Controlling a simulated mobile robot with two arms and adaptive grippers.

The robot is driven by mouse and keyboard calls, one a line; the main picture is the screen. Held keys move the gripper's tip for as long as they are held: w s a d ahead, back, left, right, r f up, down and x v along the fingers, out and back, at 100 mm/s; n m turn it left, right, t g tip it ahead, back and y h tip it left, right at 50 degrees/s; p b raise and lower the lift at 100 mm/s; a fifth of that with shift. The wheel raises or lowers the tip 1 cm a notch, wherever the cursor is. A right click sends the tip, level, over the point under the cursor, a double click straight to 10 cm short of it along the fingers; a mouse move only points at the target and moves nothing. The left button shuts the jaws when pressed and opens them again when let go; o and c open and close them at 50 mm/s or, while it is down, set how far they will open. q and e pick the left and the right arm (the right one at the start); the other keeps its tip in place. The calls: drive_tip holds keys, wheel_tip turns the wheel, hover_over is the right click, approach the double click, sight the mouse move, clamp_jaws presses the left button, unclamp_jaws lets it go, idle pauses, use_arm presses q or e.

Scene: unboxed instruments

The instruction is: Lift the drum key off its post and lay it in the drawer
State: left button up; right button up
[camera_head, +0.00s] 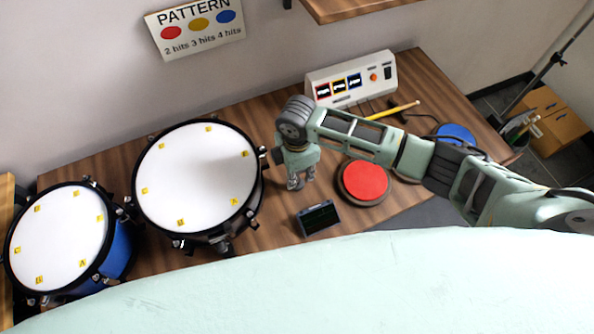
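My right gripper (299,181) points down at the table between the larger white-headed drum (195,175) and the red round pad (364,181). Its fingers are small in this view, and I cannot tell whether they are open, shut or holding something. I cannot make out the drum key or its post. A small wooden cabinet (556,127) with drawer fronts and knobs stands on the floor at the far right; I cannot tell whether it is the task's drawer. My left gripper is not in view.
A blue-sided drum (60,242) stands at left. A small dark display (318,218) lies in front of my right gripper. A control box (350,79), a yellow pencil (394,110) and a blue pad (455,134) are on the wooden table (100,168). A pattern sign (195,27) hangs behind.

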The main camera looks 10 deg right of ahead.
clamp_jaws()
drive_tip(key=shift+r, duration=0.5)
wheel_tip(320, 180, up, 3)
drive_tip(key=shift+w+f+b, duration=0.1)
drive_tip(key=shift+f+b, duration=0.1)
drive_tip(key=shift+b, duration=0.2)
drive_tip(key=w+d+r+b, duration=0.2)
drive_tip(key=d+r, duration=0.5)
drive_tip(key=d, duration=0.4)
drive_tip(key=shift+w+r, duration=0.2)
drive_tip(key=shift+w, duration=0.55)
